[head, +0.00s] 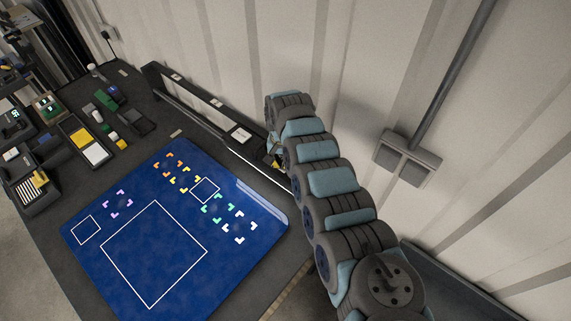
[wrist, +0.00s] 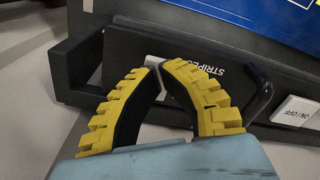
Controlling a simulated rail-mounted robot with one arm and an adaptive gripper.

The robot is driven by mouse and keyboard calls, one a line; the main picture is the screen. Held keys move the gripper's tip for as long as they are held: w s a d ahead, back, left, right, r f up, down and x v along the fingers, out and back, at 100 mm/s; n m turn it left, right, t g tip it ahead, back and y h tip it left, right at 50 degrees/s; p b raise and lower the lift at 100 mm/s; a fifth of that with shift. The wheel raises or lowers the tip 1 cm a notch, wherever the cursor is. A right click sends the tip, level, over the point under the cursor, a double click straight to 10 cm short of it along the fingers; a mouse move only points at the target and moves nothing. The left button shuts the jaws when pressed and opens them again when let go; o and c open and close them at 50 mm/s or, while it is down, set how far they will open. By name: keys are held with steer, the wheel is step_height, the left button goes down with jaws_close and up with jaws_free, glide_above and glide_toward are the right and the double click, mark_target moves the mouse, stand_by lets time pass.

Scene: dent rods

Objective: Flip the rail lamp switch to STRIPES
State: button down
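The dark rail (wrist: 205,50) of the lamp runs across the wrist view, and it also shows in the head view (head: 183,103) along the wall side of the table. The word STRIPES (wrist: 171,67) is printed on it in white, upside down. In the head view my arm mostly hides the gripper.
A white ON/OFF switch (wrist: 295,111) sits on the rail to the right of my fingers. A blue mat (head: 130,285) with white squares and coloured corner marks covers the table. Boxes and trays stand at the left. The ribbed wall (head: 350,60) rises close behind the rail.

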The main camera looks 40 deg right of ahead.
steer(key=shift+f+b, duration=0.35)
steer(key=shift+f, duration=0.4)
stand_by(0.4)
steer(key=shift+r, duration=0.1)
step_height(320, 180, up, 7)
steer(key=p, duration=0.7)
steer(key=shift+p, duration=0.35)
stand_by(0.5)
